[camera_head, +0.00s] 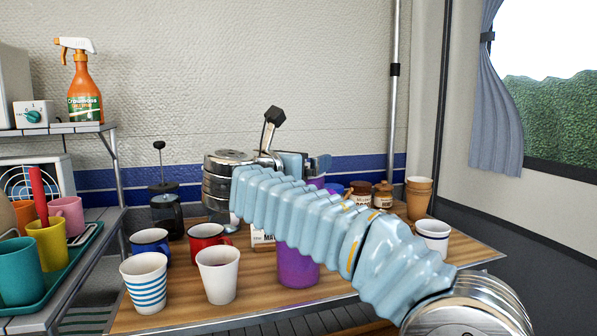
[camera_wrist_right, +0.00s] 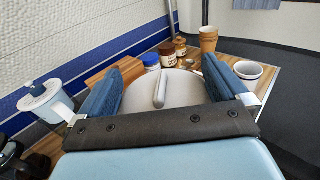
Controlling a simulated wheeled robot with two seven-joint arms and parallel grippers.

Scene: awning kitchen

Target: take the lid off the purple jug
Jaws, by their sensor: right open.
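The purple jug (camera_head: 298,268) stands on the wooden table in the head view, its upper part largely covered by my pale blue right arm. In the right wrist view, a pale grey round lid (camera_wrist_right: 185,84) with a raised bar handle (camera_wrist_right: 160,90) lies between the fingers of my right gripper (camera_wrist_right: 171,66). This appears to be the jug's lid; the head view hides it. The right gripper is open, with one dark blue finger on each side of the handle, clear of it. Whether the lid touches the jug's rim cannot be seen. My left gripper is not in view.
White cups (camera_head: 217,275), a red mug (camera_head: 205,236) and a blue mug (camera_head: 150,243) stand left. Jars (camera_head: 383,194), orange cups (camera_head: 418,198) and a white cup (camera_head: 433,238) stand right.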

